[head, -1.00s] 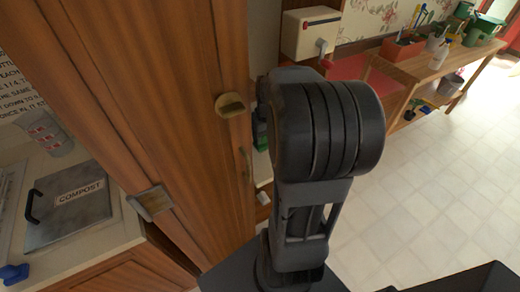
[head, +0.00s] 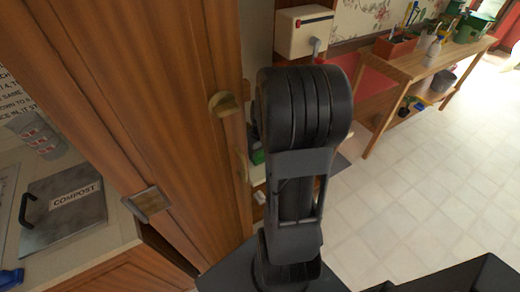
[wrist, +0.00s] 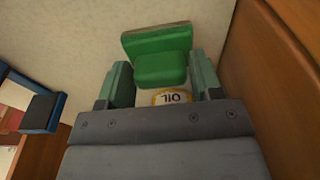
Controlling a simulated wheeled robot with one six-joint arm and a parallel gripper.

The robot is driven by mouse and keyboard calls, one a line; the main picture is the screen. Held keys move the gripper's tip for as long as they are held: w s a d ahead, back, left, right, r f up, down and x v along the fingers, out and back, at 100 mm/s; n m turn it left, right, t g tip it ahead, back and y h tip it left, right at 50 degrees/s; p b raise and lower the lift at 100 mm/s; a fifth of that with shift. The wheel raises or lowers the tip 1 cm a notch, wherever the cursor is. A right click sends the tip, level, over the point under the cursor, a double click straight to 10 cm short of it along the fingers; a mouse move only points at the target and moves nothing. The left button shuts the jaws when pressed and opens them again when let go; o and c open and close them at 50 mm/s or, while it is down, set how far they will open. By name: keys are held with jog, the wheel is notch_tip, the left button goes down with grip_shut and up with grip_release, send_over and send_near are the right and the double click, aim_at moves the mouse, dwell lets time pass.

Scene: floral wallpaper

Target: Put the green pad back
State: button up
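A bright green block-like item (wrist: 160,68), which may be the green pad, shows in the wrist view beyond and between my fingertips. It has a larger upper face and a smaller lower one. A pale surface with an OIL label (wrist: 172,97) shows just below it, between the fingers. My gripper (wrist: 162,82) has its two grey-green fingers wide apart, one on each side of these; I cannot tell whether they touch. In the head view a small patch of green (head: 257,157) shows beside the wooden cabinet, and my arm hides most of that spot and the gripper.
A tall wooden cabinet (head: 150,90) stands close on the left. A counter with a compost lid (head: 65,210) is at far left. A white wall box (head: 304,32) and a wooden bench (head: 405,65) with pots are behind. The tiled floor (head: 430,180) at right is clear.

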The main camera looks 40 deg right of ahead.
jog(key=o, duration=0.3)
jog(key=shift+r, duration=0.1)
notch_tip(320, 180, up, 12)
jog(key=s, duration=0.1)
jog(key=shift+s, duration=0.15)
dwell(0.3)
jog(key=shift+a, duration=0.1)
dwell(0.5)
